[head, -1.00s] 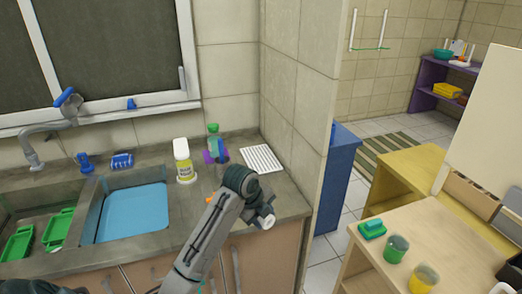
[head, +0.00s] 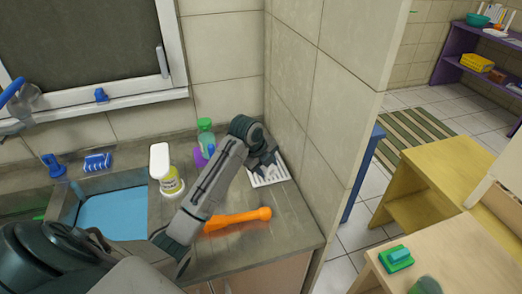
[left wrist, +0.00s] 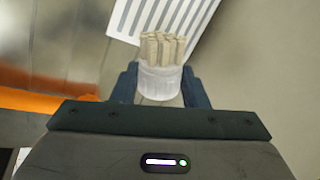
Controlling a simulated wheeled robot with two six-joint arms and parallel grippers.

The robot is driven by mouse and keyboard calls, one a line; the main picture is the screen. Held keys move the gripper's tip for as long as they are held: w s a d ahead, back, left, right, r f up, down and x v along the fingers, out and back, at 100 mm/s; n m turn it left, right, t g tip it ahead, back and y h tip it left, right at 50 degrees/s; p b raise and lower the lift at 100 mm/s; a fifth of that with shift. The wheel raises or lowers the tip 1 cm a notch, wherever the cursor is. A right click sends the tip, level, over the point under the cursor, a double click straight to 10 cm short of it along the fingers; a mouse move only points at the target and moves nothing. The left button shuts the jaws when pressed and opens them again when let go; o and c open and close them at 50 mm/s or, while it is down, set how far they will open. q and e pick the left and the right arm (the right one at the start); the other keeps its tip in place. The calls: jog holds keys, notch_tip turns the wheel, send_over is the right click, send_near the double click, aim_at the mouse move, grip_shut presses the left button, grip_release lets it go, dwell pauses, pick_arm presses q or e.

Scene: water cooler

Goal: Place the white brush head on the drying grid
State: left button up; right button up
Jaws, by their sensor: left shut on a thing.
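My left gripper (head: 264,163) is at the drying grid at the back right of the counter. In the left wrist view my left gripper (left wrist: 160,90) is shut on the white brush head (left wrist: 159,82), which has pale tan bristles pointing up the picture. The white slatted drying grid (head: 272,181) lies flat by the wall corner, partly hidden by the gripper. In the left wrist view the drying grid (left wrist: 128,18) lies just beyond the bristles; I cannot tell whether they touch. The brush head is hidden in the head view. My right gripper is not in view.
An orange handle-like tool (head: 238,220) lies on the counter in front of the grid. A white bottle (head: 164,170) and a green bottle (head: 205,135) stand left of my arm. The tiled wall (head: 325,110) closes off the right side. A blue sink basin (head: 112,212) is at the left.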

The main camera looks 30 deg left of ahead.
pick_arm(q)
jog(key=w+a+p, duration=0.1)
jog(key=w+a, duration=0.1)
jog(key=w+a+p, duration=0.1)
jog(key=w+a, duration=0.2)
jog(key=w+a+f+p, duration=0.1)
jog(key=w+a, duration=0.1)
jog(key=w, duration=0.1)
jog(key=shift+w+a, duration=0.1)
jog(key=shift+a, duration=0.25)
jog(key=shift+w+a, duration=0.15)
jog(key=shift+f, duration=0.15)
notch_tip(320, 180, down, 3)
jog(key=shift+p, duration=1.1)
jog(key=shift+f, duration=0.2)
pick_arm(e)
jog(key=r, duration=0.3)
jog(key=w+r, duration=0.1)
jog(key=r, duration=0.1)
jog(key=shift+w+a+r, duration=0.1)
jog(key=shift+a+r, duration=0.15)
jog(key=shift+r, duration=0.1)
pick_arm(q)
jog(key=shift+f, duration=0.1)
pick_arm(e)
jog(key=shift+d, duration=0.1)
pick_arm(q)
jog(key=o, duration=0.7)
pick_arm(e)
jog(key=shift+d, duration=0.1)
